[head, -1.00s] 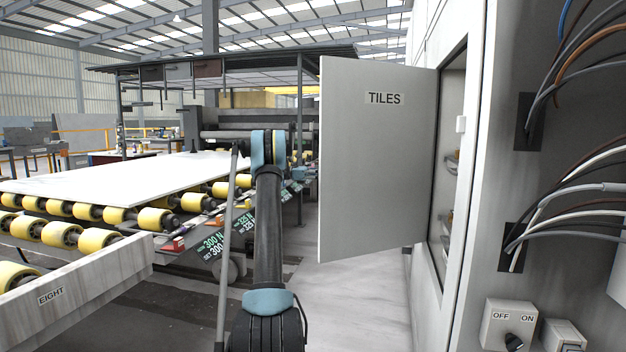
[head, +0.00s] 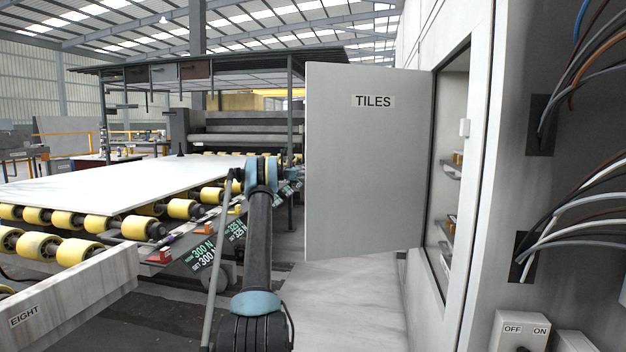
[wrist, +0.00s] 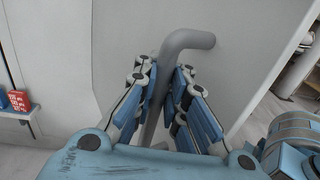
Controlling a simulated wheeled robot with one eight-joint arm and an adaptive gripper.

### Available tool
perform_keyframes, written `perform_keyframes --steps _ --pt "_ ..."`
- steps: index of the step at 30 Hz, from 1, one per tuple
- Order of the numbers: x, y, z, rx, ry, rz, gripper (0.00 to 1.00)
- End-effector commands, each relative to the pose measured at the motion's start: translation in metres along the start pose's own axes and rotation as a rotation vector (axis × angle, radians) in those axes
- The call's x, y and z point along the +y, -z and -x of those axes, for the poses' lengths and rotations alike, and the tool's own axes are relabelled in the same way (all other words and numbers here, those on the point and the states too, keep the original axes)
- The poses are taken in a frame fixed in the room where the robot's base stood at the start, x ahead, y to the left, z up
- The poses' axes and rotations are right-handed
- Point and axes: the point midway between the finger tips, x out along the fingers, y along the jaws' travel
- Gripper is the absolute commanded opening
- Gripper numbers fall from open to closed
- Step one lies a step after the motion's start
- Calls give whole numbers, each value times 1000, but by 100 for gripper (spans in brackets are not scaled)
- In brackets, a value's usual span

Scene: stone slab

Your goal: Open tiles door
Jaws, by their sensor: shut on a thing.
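The tiles door (head: 365,190) is a light grey panel with a "TILES" label. In the head view it stands open, sticking out leftward from the cabinet (head: 482,130), with part of the opening in view. In the wrist view a grey bent bar handle (wrist: 188,40) runs between the blue fingers of my gripper (wrist: 165,95), which is shut on it. A pale panel surface lies behind the handle. In the head view my arm reaches forward left of the door. The gripper and handle cannot be made out there.
A conveyor with yellow rollers (head: 85,247) and a white slab (head: 120,185) lies at left. Cables and an OFF/ON switch box (head: 520,330) are at right. Pale floor (head: 345,310) is clear below the door. A red item (wrist: 18,100) shows in the wrist view.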

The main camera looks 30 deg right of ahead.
Motion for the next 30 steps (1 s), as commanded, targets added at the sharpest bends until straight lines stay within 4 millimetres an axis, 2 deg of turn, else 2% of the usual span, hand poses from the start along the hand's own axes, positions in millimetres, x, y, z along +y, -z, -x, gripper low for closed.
perform_keyframes --steps 8,9,12,23,26,30 --pt "-3 1 11 1 -11 1 0" --pt "-4 1 12 1 -12 1 11" --pt "-4 1 14 1 -14 1 33" --pt "-5 -1 16 1 -15 0 33" --pt "-5 -8 15 1 -15 0 33" --pt "-5 -27 15 0 -15 0 33"
